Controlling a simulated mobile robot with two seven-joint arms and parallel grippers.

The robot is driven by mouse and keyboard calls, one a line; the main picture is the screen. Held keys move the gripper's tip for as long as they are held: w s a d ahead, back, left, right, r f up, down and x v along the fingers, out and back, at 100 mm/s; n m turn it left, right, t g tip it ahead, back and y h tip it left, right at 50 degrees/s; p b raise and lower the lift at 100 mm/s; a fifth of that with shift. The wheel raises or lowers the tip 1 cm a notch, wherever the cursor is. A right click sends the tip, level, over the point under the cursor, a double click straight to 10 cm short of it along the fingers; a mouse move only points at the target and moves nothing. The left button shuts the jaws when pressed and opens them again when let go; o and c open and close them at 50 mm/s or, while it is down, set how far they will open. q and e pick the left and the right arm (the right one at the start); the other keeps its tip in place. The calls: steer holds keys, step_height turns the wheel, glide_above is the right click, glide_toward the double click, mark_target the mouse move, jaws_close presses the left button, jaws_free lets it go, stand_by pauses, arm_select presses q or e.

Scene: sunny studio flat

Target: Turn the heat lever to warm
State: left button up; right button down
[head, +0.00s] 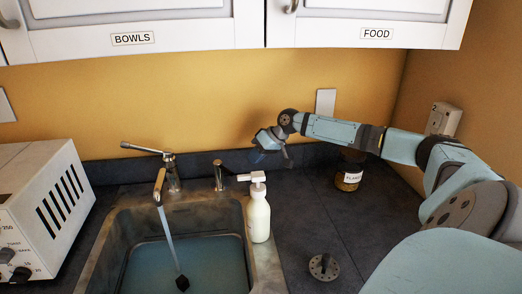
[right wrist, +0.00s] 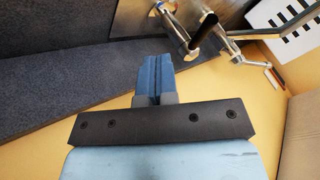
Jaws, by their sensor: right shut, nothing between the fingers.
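The metal faucet (head: 172,172) stands behind the sink, with water running from its spout. Its long lever (head: 142,148) sticks out to the left. My left gripper is out of view.
A white soap bottle (head: 259,215) stands at the right of the sink (head: 110,235), below my right gripper. A short metal post (head: 219,176) stands behind the sink. A white oven (head: 40,205) is at left. Cabinets (head: 190,35) hang above.

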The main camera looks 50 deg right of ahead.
mark_target(224, 169)
arm_select(q)
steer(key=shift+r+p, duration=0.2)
steer(key=shift+p, duration=0.25)
arm_select(e)
steer(key=w+a+f, duration=0.2)
steer(key=w+a, duration=0.1)
steer(key=a, duration=0.2)
steer(key=shift+a+f, duration=0.25)
steer(key=shift+a, duration=0.05)
